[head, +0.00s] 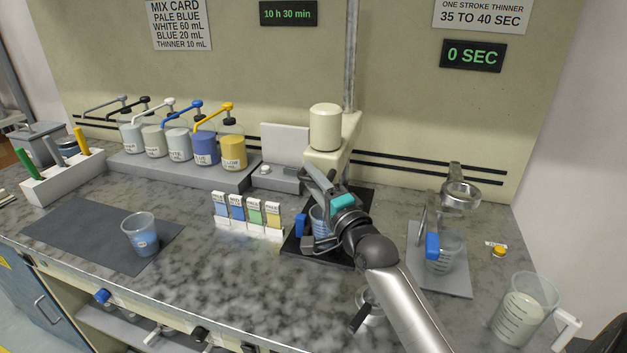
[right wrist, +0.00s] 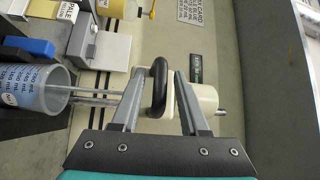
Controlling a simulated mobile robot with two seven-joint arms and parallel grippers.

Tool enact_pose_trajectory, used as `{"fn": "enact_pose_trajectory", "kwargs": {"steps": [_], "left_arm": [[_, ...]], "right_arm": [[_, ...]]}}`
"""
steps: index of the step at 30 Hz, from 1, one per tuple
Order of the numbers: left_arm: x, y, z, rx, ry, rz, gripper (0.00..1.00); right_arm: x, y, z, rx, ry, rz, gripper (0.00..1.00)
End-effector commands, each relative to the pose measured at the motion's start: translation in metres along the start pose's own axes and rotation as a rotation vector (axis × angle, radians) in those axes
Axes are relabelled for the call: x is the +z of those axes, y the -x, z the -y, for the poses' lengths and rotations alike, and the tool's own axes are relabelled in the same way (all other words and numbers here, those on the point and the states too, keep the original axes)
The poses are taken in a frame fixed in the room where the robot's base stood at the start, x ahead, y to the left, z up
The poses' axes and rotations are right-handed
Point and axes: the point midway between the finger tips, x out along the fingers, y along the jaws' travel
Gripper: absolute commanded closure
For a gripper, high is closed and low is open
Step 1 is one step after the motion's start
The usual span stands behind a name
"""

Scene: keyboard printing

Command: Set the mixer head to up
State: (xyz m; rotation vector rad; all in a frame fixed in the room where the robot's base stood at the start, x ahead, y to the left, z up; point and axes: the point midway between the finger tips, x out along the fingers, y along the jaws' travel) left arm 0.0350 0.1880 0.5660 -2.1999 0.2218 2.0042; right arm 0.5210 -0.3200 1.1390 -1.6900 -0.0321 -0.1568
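The mixer has a cream motor head (head: 325,127) on a post above a dark base (head: 296,249). The head is low; in the right wrist view its metal shaft (right wrist: 98,95) reaches into the mouth of a graduated cup (right wrist: 32,88). A black loop handle (right wrist: 158,88) sticks out from the cream head (right wrist: 206,98). My right gripper (head: 315,180) is at the mixer, partly covering it. In the right wrist view its fingers (right wrist: 160,73) are apart with the handle between them; the left finger is close to it, contact unclear. My left gripper is out of view.
Color cards (head: 246,213) stand left of the mixer. A cup (head: 141,233) sits on a dark mat (head: 70,229). Pump jars (head: 233,150) line the back left. A viscosity stand (head: 438,276) is to the right, with a white-filled jug (head: 525,307) beyond.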

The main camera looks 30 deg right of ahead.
Motion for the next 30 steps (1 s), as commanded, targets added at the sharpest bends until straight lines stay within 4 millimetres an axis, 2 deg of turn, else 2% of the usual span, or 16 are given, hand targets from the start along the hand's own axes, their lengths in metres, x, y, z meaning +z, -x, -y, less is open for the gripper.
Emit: {"fn": "enact_pose_trajectory", "kwargs": {"steps": [2, 11, 30], "left_arm": [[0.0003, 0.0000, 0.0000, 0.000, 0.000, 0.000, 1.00], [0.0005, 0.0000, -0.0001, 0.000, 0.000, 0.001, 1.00], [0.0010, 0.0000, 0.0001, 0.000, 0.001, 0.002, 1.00]], "right_arm": [[-0.0001, 0.0002, 0.0000, 0.000, 0.000, 0.000, 0.66], [-0.0002, 0.0002, 0.0004, -0.001, 0.000, 0.000, 1.00], [-0.0003, 0.0001, 0.0017, -0.005, -0.001, -0.001, 1.00]]}}
